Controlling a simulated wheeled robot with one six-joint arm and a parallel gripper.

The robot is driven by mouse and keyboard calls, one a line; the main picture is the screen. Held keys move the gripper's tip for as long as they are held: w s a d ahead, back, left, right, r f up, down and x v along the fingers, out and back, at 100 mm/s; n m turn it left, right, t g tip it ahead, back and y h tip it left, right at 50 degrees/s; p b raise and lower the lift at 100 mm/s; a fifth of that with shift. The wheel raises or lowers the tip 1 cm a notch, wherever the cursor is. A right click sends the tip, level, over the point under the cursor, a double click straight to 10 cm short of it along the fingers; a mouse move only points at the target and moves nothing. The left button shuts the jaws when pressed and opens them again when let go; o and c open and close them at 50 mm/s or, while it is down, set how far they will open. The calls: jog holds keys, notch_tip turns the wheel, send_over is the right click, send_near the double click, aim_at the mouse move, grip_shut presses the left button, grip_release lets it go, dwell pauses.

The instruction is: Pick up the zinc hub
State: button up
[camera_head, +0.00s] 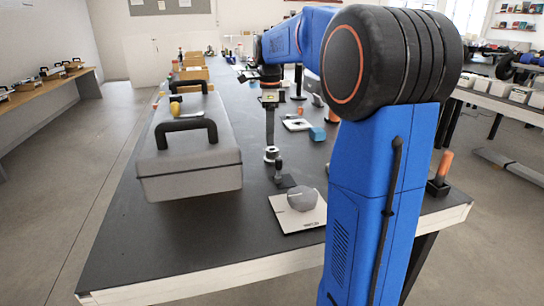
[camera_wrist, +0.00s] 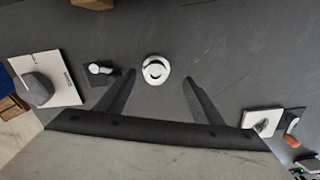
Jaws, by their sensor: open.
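The zinc hub (camera_wrist: 156,69) is a small round silvery piece with a ring-like top on the dark tabletop. In the head view the hub (camera_head: 271,154) stands on the table right of the grey toolbox. My gripper (camera_wrist: 159,78) is open, with one finger on each side of the hub in the wrist picture and nothing held. In the head view my gripper (camera_head: 270,140) points straight down just above the hub; the exact gap is hard to judge.
A small metal part on a dark square (camera_wrist: 101,69) lies close to the left finger. Beyond it is a grey rounded block (camera_head: 302,199) on a white card (camera_head: 285,220). A large grey toolbox (camera_head: 190,175) stands left. A white card (camera_wrist: 262,121) lies right in the wrist view.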

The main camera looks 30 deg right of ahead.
aim_at(272, 149)
notch_tip(272, 149, down, 2)
jog(key=shift+f, duration=0.1)
jog(key=shift+s+f, duration=0.25)
jog(key=shift+f, duration=1)
jog(key=shift+s+f, duration=0.2)
jog(key=shift+f, duration=1.05)
jog(key=c, duration=1.3)
jog(key=shift+o, duration=0.2)
jog(key=shift+r, duration=0.1)
